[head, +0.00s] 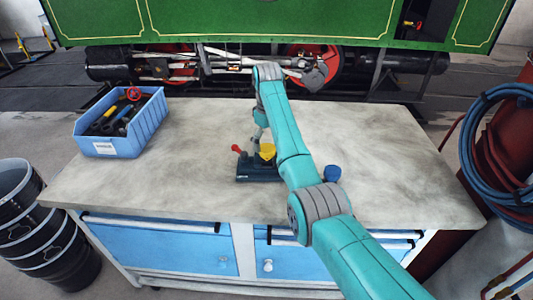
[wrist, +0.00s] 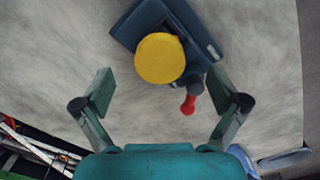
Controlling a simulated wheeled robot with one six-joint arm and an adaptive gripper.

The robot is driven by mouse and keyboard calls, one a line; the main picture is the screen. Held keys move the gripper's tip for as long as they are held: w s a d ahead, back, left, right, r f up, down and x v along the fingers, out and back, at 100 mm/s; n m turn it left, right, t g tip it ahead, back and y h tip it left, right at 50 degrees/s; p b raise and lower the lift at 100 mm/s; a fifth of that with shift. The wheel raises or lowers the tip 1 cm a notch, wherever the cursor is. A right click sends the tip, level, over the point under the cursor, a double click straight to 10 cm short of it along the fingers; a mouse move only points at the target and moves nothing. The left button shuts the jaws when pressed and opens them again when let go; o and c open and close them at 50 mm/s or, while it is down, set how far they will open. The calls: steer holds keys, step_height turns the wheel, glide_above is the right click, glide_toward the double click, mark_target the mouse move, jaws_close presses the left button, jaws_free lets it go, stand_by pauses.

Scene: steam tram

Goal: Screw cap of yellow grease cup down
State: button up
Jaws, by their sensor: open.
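The yellow grease cup (head: 267,151) stands on a dark blue base (head: 250,177) on the worktop, partly hidden by my arm. In the wrist view its round yellow cap (wrist: 160,58) is seen from above, with the blue base (wrist: 138,28) under it. A red-tipped lever (wrist: 188,104) sticks out of the fitting and also shows in the head view (head: 236,149). My gripper (wrist: 160,90) is open and empty. Its fingers are apart on either side, and the cap lies slightly beyond the line between the fingertips. No contact shows.
A blue bin (head: 122,145) of tools is at the worktop's left. A small blue knob-like thing (head: 332,173) is right of my arm. The worktop (head: 400,180) is otherwise largely clear. Black buckets (head: 40,235) stand left, a hose (head: 490,130) right, and the green tram (head: 250,22) behind.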

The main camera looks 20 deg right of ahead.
steer(key=shift+r, duration=1.55)
steer(key=c, duration=0.4)
step_height(320, 180, up, 4)
steer(key=shift+f, duration=1.8)
steer(key=shift+f, duration=0.1)
steer(key=shift+f, duration=2.6)
